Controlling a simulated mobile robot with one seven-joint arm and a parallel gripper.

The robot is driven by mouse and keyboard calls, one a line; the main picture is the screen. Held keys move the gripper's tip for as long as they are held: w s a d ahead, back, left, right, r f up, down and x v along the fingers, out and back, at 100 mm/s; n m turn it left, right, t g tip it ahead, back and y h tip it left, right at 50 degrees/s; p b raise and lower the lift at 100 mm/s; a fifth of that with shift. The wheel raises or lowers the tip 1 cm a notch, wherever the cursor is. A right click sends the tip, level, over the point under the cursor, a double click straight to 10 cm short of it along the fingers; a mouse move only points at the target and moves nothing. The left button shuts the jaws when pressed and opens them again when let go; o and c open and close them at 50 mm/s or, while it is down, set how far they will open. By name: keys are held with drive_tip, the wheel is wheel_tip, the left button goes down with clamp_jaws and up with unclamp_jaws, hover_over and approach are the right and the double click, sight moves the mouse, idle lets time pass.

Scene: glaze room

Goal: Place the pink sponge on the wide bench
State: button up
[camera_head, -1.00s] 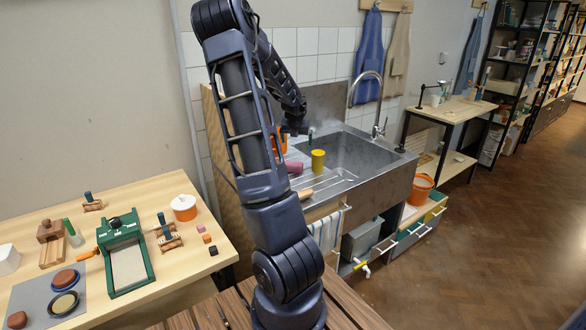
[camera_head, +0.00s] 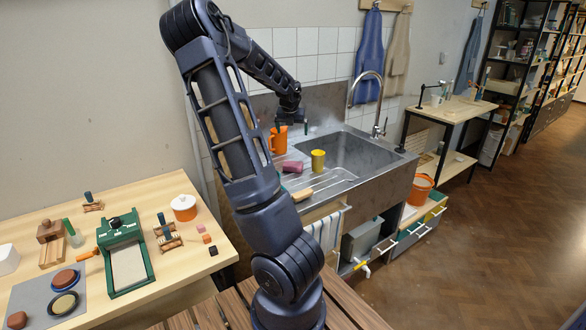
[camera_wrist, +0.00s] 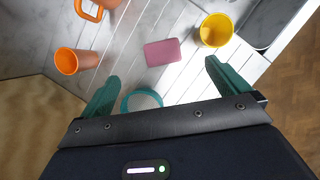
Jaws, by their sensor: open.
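The pink sponge (camera_head: 292,166) lies on the ribbed drainboard of the steel sink, left of the yellow cup (camera_head: 318,160). In the wrist view the sponge (camera_wrist: 162,52) lies flat beyond my fingertips, roughly centred between them. My gripper (camera_head: 291,127) hangs above the drainboard behind the sponge. In the wrist view my gripper (camera_wrist: 160,76) has its two green fingers wide apart with nothing between them; it is open and apart from the sponge. A wooden bench (camera_head: 150,193) with several tools stands at the left; I cannot tell whether it is the wide bench.
An orange jug (camera_head: 278,140) stands behind the sponge. The wrist view also shows an orange cup (camera_wrist: 78,60), the yellow cup (camera_wrist: 215,30) and a round pale-topped teal thing (camera_wrist: 142,100) near my fingers. The sink basin (camera_head: 358,150) is to the right.

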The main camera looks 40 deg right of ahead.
approach(293, 163)
drive_tip(key=x, duration=0.4)
drive_tip(key=shift+d+f, duration=0.15)
drive_tip(key=shift+d, duration=0.1)
drive_tip(key=shift+a+x, duration=0.2)
drive_tip(key=shift+x, duration=2.7)
drive_tip(key=shift+c, duration=0.2)
drive_tip(key=c, duration=0.8)
wheel_tip(293, 163, up, 20)
drive_tip(key=shift+r, duration=0.1)
